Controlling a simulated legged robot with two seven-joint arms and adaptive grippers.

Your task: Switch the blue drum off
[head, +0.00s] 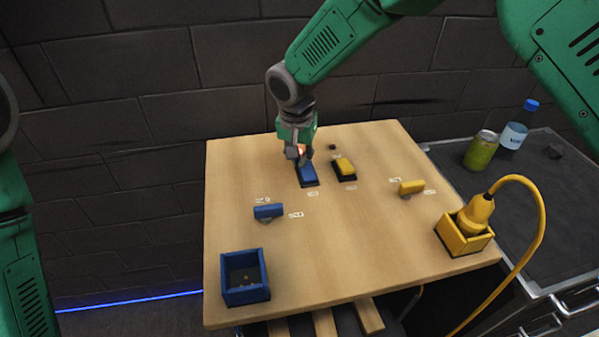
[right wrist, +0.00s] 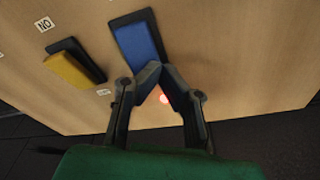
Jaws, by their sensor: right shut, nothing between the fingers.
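A blue rocker-like block on a dark base (head: 308,175) sits at the back of the wooden table, also in the right wrist view (right wrist: 138,38). My right gripper (head: 304,159) is shut and empty, pointing down at the block's back end. Its fingertips (right wrist: 152,72) overlap that end; I cannot tell if they touch. A small red light (right wrist: 164,98) glows just behind the block. A blue cylinder-like piece (head: 268,211) lies front left between small white labels. Which blue piece is the drum is not clear. My left gripper is out of view.
A yellow block on a dark base (head: 345,167) stands right of the blue one, with a dark unlit button (head: 332,147) behind it. A yellow cylinder-like piece (head: 411,187), a blue open box (head: 246,296) and a yellow box (head: 454,242) holding a corded yellow object are nearer.

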